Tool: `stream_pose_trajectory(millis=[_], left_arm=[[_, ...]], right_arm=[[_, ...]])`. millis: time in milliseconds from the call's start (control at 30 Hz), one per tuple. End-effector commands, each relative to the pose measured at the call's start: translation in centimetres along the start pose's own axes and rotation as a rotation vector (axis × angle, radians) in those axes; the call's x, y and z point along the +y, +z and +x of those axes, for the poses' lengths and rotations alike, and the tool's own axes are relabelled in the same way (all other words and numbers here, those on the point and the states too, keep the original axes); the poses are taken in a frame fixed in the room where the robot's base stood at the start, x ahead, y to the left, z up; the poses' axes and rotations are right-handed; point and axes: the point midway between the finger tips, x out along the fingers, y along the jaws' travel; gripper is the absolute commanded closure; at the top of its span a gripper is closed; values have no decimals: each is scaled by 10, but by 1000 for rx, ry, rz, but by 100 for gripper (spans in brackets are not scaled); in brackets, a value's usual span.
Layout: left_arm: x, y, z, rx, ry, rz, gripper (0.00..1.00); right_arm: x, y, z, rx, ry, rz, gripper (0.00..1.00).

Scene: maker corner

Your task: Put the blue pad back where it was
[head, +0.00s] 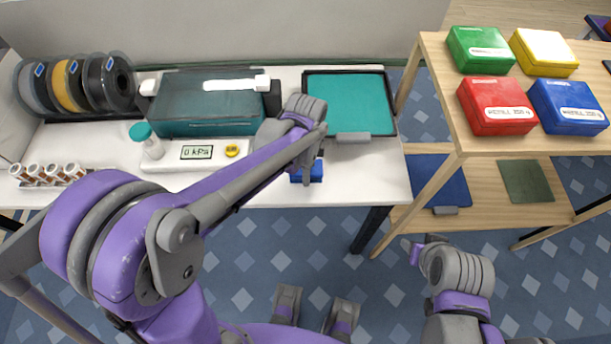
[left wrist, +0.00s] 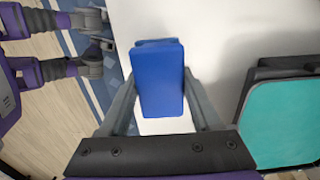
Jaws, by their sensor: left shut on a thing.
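The blue pad (head: 314,172) is a small thick block over the front part of the white table, right of the gauge box. My left gripper (head: 307,178) reaches down onto it and partly hides it. In the left wrist view the blue pad (left wrist: 158,82) sits between the two fingers, which are shut on it. I cannot tell whether it touches the tabletop. A larger flat blue panel (head: 440,182) with a grey tab lies on the lower wooden shelf. My right gripper (head: 428,246) is low at the right, beside the shelf unit; its fingers are unclear.
A teal dark-framed panel (head: 352,98) lies behind and right of the pad. A teal-fronted machine (head: 205,112), filament spools (head: 75,85), a gauge box (head: 197,153) and small vials (head: 48,173) occupy the white table (head: 365,185). Coloured boxes (head: 497,106) stand on the wooden shelf unit.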

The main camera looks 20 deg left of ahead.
Motion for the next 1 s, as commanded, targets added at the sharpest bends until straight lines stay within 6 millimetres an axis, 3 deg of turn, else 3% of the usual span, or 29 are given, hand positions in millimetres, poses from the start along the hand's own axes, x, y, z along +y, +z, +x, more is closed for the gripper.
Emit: stream_pose_trajectory(millis=[267, 667, 700, 867, 1000], left_arm=[[0, 0, 36, 0, 0, -1, 96], [0, 0, 41, 0, 0, -1, 96], [0, 0, 41, 0, 0, -1, 32], [0, 0, 40, 0, 0, -1, 6], [0, 0, 40, 0, 0, -1, 6]], right_arm=[[0, 3, 4, -2, 0, 0, 50], [0, 5, 7, -3, 0, 0, 50], [0, 5, 7, -3, 0, 0, 50], [0, 4, 6, -3, 0, 0, 50], [0, 4, 6, -3, 0, 0, 50]])
